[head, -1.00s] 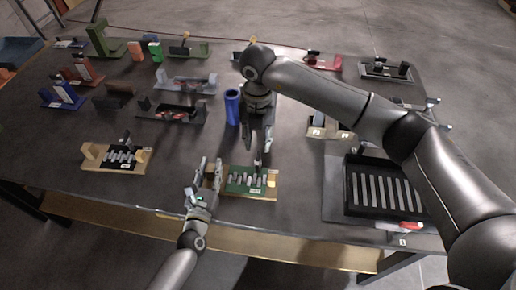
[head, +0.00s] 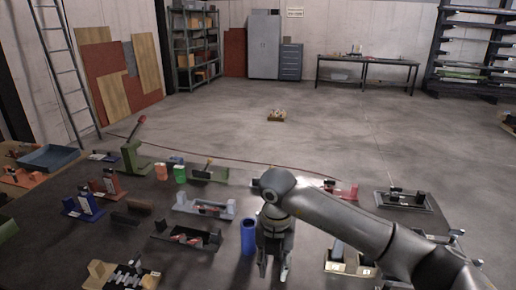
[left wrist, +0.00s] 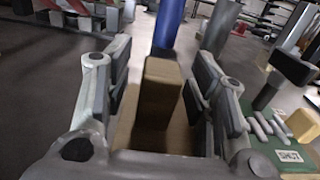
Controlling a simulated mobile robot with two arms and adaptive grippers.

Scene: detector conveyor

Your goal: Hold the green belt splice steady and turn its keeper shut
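The green belt splice (left wrist: 262,147) shows at the right of the left wrist view, with pale rods, a yellowish block, a label that seems to read SHUT and a dark upright lever (left wrist: 268,92), perhaps the keeper. The splice is below the head view. My left gripper (left wrist: 158,88) has its fingers apart on both sides of a brown block (left wrist: 162,82) beside the splice; gaps seem to show, so I see no firm grip. My right gripper (head: 273,272) points down at the bottom of the head view, fingers apart, nothing seen between them; its tips are near the frame edge.
A blue cylinder (head: 248,236) stands close left of my right gripper. Another splice fixture (head: 124,277) lies at the lower left. Several grey, red and green fixtures fill the back of the table. Open floor lies behind it.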

